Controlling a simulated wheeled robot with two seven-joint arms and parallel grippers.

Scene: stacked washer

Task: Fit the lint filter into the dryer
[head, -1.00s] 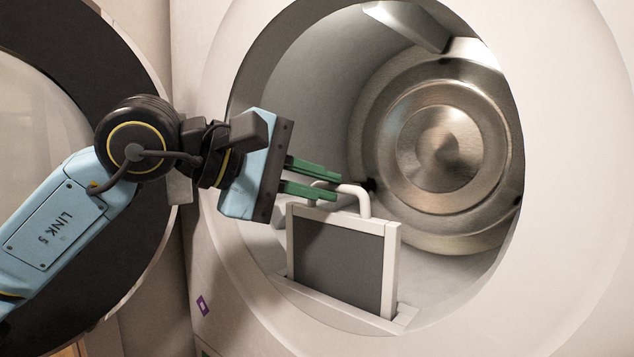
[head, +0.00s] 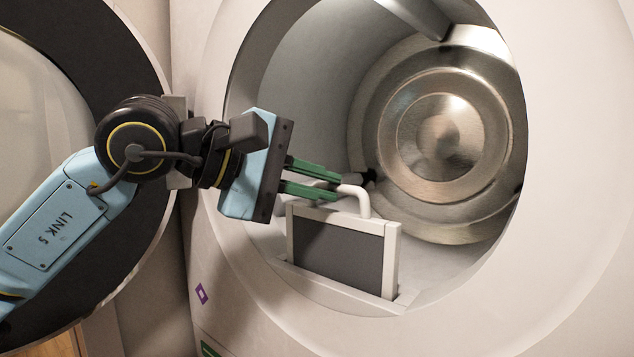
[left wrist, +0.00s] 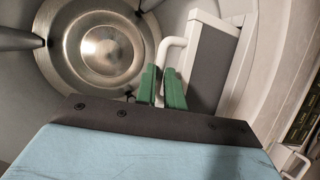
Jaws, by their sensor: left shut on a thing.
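The lint filter (head: 338,255) is a dark grey panel in a white frame with a white looped handle on top. It stands upright in the slot (head: 340,295) at the front lip of the dryer opening, its lower part hidden in the slot. My left gripper (head: 338,187) is shut on the filter's handle, coming in from the left. The left wrist view also shows the green fingers (left wrist: 161,90) at the white handle, beside the filter (left wrist: 212,65). My right gripper is not in view.
The dryer's round opening surrounds the filter, with the metal drum back (head: 445,140) behind it. The open door (head: 130,60) stands at the left, behind my left arm. The drum interior is otherwise empty.

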